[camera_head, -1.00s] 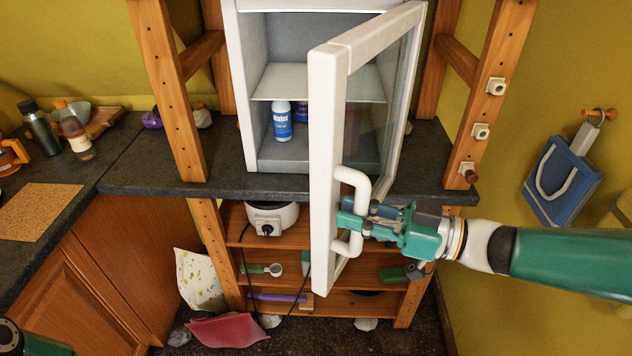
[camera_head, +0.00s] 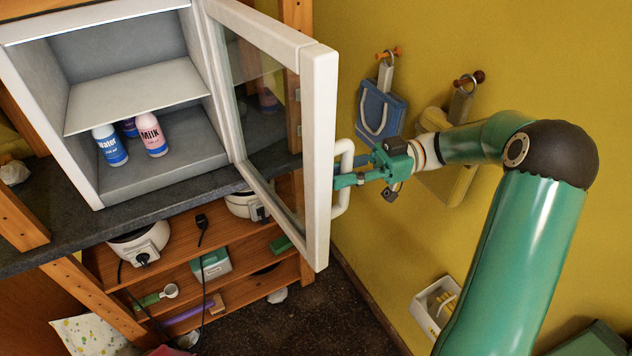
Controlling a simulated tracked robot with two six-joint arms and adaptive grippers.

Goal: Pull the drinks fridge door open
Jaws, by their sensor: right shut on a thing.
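The drinks fridge (camera_head: 85,180) stands on a dark counter at the upper left. Its white-framed glass door (camera_head: 319,150) is swung wide open toward the right, hinged on the fridge's right side. The white door handle (camera_head: 345,160) is a loop on the door's outer face, near the free edge. My right gripper (camera_head: 350,178) is shut on the handle, its green fingers around the bar. Inside the fridge, a water bottle (camera_head: 110,146) and a pink milk bottle (camera_head: 151,135) stand below a shelf, with another bottle partly hidden behind. My left gripper is not in view.
A wooden shelf unit below the counter (camera_head: 150,186) holds white appliances (camera_head: 140,243) and a green-and-white box (camera_head: 210,264). A white bin (camera_head: 433,308) is lower right.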

